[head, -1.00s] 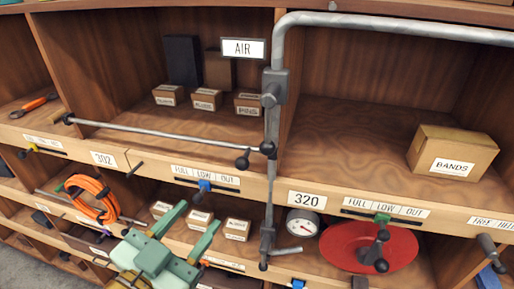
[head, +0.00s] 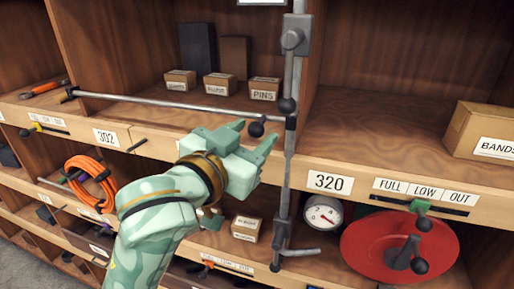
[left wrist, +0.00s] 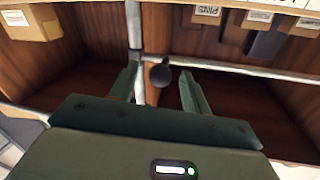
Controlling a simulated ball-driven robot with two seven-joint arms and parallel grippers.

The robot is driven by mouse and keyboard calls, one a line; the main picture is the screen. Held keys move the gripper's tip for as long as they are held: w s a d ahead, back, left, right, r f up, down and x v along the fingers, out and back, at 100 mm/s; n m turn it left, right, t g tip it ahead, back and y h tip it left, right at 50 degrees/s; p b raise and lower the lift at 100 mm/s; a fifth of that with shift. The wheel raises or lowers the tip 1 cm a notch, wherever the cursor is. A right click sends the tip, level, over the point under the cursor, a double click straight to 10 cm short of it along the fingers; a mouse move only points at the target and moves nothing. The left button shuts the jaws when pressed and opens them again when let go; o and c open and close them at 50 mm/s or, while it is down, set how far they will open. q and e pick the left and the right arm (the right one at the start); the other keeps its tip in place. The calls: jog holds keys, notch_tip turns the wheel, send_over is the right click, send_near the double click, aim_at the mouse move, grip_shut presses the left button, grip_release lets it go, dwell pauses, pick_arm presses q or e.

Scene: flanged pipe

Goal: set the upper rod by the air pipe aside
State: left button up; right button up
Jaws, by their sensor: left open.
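The upper rod (head: 180,104) is a thin grey bar lying level across the front of the upper left compartment. Its right end meets the upright air pipe (head: 288,160), with a dark ball knob (head: 257,129) hanging there. My left gripper (head: 254,135) is open at that knob, its green fingers pointing toward the shelf. In the left wrist view, the knob (left wrist: 160,75) shows between the two open fingers (left wrist: 160,88), with gaps on both sides, and the rod (left wrist: 240,69) runs off to the right. My right gripper is not in view.
Small boxes (head: 219,86) stand behind the rod. Below are an orange cable coil (head: 92,180), a round gauge (head: 323,213) and a red disc (head: 385,250). A BANDS box (head: 485,130) sits at right. The upper right shelf's left part is clear.

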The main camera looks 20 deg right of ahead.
pick_arm(q)
jog(key=shift+b+x, duration=0.45)
jog(key=shift+x, duration=0.75)
